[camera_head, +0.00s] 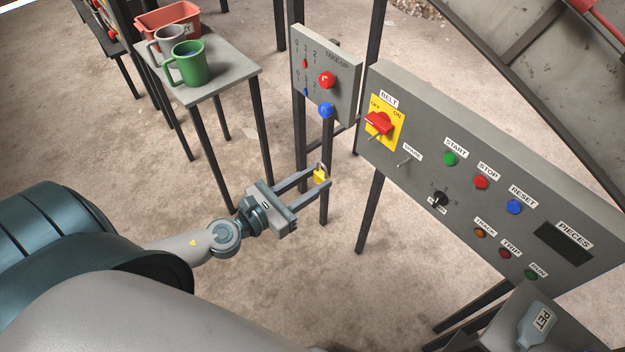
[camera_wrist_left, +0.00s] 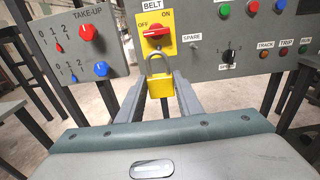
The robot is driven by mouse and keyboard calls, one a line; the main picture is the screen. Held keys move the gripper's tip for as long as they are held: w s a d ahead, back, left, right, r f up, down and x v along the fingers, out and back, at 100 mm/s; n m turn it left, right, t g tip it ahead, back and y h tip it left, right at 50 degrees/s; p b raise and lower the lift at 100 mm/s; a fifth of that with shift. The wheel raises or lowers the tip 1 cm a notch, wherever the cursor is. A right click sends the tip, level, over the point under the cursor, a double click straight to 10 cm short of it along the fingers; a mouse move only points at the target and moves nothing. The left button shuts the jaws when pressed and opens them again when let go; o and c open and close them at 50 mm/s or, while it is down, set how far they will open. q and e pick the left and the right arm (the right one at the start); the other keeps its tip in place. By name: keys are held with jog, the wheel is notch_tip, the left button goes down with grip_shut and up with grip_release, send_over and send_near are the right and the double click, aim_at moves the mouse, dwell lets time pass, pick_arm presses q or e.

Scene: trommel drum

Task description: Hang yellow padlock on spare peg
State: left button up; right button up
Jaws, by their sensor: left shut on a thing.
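The yellow padlock (camera_head: 320,177) is held between the fingertips of my left gripper (camera_head: 318,182), in the air in front of the panels. In the left wrist view the padlock (camera_wrist_left: 160,86) is upright with its grey shackle on top, between the fingers of my left gripper (camera_wrist_left: 160,95). My right gripper is not in view.
The red BELT switch (camera_head: 379,123) on its yellow plate sits just left of the peg. The TAKE-UP panel (camera_head: 340,95) stands behind on the left. A side table (camera_head: 225,80) carries a green mug (camera_head: 187,65), a grey mug (camera_head: 168,40) and a red bin (camera_head: 170,17). Dark legs stand below the panels.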

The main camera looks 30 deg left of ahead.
pick_arm(q)
jog(key=shift+s, duration=0.1)
dwell(0.3)
jog(key=shift+s+a, duration=0.15)
jog(key=shift+s, duration=0.05)
jog(key=shift+b+v, duration=0.65)
jog(key=shift+v, duration=0.3)
jog(key=shift+s+f, duration=0.1)
